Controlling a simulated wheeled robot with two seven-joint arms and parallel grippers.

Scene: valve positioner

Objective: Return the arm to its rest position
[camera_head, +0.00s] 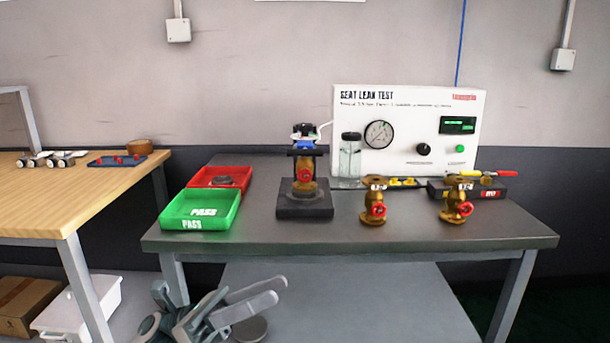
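My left gripper (279,290) shows at the bottom of the head view, in front of and below the near edge of the grey table (410,235). Its two pale grey fingers point to the right with a gap between them, and nothing is seen held. The rest of my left arm is mostly cut off by the lower edge of the picture. My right gripper and arm are not in view.
On the table stand a green PASS tray (200,209), a red tray (221,175), a brass valve (304,180) in a dark fixture, two brass valves (374,200) (457,199) and a leak test panel (410,130). A wooden bench (60,200) is at left.

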